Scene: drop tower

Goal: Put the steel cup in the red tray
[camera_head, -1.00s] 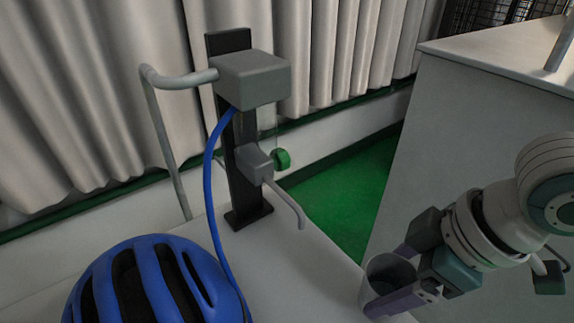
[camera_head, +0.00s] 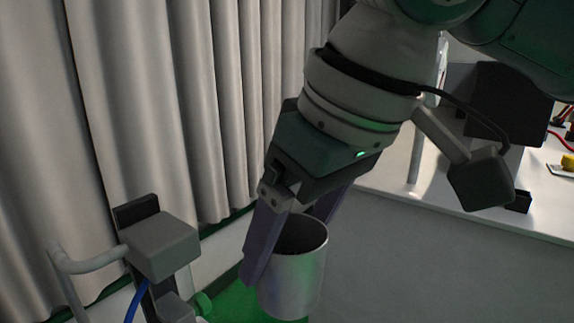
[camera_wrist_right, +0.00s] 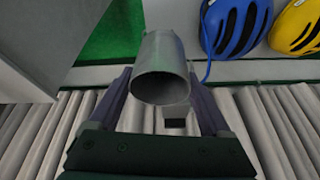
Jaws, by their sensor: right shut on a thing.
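My right gripper (camera_head: 287,247) is shut on the steel cup (camera_head: 293,283), one finger on each side of its wall. The cup is a plain grey cylinder, held in the air with its dark open mouth up and slightly tilted. In the right wrist view the cup (camera_wrist_right: 163,72) sits between the two purple fingers. The red tray is in neither view. My left gripper is not in view.
A black stand with a grey box (camera_head: 162,245) and a bent pipe is at lower left. A pale-topped counter (camera_head: 395,165) with a dark box stands behind my right arm. Grey curtains (camera_head: 150,110) hang at the back. The wrist view shows blue (camera_wrist_right: 238,25) and yellow (camera_wrist_right: 297,28) helmets.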

